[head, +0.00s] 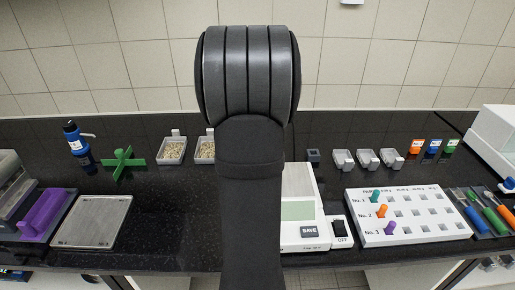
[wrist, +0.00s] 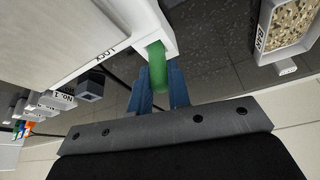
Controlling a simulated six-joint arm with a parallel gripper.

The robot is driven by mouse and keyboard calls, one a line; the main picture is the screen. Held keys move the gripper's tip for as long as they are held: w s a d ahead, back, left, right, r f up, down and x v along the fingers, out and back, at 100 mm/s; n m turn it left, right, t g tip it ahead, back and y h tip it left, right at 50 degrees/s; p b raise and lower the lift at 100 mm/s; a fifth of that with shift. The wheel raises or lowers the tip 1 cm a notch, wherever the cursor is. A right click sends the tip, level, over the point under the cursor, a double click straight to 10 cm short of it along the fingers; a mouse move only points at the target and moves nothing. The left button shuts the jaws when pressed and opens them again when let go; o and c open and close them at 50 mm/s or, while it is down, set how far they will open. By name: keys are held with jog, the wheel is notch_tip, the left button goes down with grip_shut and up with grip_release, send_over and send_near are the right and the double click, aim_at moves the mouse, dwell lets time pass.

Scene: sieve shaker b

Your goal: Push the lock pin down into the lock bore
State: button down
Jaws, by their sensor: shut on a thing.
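In the wrist view my gripper (wrist: 158,72) has its blue fingers closed on either side of a green pin (wrist: 157,62), which I take for the lock pin. One end of the pin meets the edge of a white block (wrist: 148,20) beside the printed word LOCK (wrist: 96,52). The lock bore itself is hidden, and I cannot tell how deep the pin sits in it. In the head view my own arm covers the gripper, the pin and the white block.
A balance (head: 299,235) with a SAVE key stands right of my arm, beside a white rack (head: 410,236) with coloured pegs. Left are a metal plate (head: 92,222), a green cross-shaped piece (head: 123,162) and a granule tray (head: 172,158). A small dark block (wrist: 89,89) shows in the wrist view.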

jog(key=shift+f, duration=0.85)
dwell(1.1)
jog(key=c, duration=1.3)
grip_release()
jog(key=shift+s, duration=0.1)
jog(key=shift+r, duration=4.6)
jog(key=shift+f, duration=0.1)
jog(key=shift+f, duration=4.25)
jog(key=shift+r, duration=0.1)
jog(key=shift+r, duration=1.4)
